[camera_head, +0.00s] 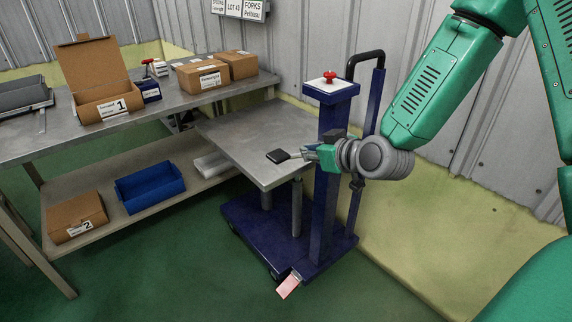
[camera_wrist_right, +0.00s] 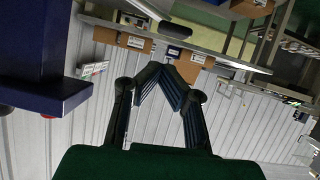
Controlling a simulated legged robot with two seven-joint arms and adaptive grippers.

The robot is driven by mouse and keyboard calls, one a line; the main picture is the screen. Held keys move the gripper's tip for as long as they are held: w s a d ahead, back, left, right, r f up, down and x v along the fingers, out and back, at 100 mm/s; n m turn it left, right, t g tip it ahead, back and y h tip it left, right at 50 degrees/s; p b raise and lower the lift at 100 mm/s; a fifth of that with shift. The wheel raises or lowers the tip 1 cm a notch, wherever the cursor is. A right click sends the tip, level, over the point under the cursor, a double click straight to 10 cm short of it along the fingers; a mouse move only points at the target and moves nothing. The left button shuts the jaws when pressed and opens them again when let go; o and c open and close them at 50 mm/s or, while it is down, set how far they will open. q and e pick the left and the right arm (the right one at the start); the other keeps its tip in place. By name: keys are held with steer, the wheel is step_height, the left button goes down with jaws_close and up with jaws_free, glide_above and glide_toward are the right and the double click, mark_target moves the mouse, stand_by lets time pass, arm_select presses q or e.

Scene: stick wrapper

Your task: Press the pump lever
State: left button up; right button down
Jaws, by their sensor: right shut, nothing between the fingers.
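A lever with a flat black end (camera_head: 278,156) on a short pale rod shows over the lift cart's grey platform in the head view, and I take it for the pump lever. Its other end is hidden behind my right gripper (camera_head: 312,154). In the right wrist view, a black end (camera_wrist_right: 178,30) on a pale rod lies beyond the fingertips. My right gripper (camera_wrist_right: 168,68) is shut and empty, in front of the blue post (camera_head: 333,200). I cannot tell whether it touches the lever. My left gripper is not in view.
A red knob (camera_head: 329,76) tops the post, with a black push handle (camera_head: 366,56) behind. A pink piece (camera_head: 288,287) sits at the cart base. The workbench (camera_head: 60,138) on the left holds cardboard boxes; a blue bin (camera_head: 150,187) stands below. Green floor in front is clear.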

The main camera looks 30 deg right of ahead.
step_height(320, 180, up, 2)
steer(key=a+t+b, duration=0.2)
steer(key=b, duration=0.3)
glide_above(280, 157)
step_height(280, 157, down, 2)
steer(key=shift+d+f+y, duration=0.15)
steer(key=shift+f+y, duration=0.05)
steer(key=shift+y, duration=0.1)
step_height(280, 157, down, 3)
steer(key=shift+d+r+b, duration=0.15)
steer(key=shift+b, duration=0.2)
steer(key=shift+f, duration=0.5)
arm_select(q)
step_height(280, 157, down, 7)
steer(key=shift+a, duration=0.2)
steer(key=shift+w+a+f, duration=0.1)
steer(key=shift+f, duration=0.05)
arm_select(e)
steer(key=shift+a, duration=0.2)
steer(key=shift+f, duration=0.1)
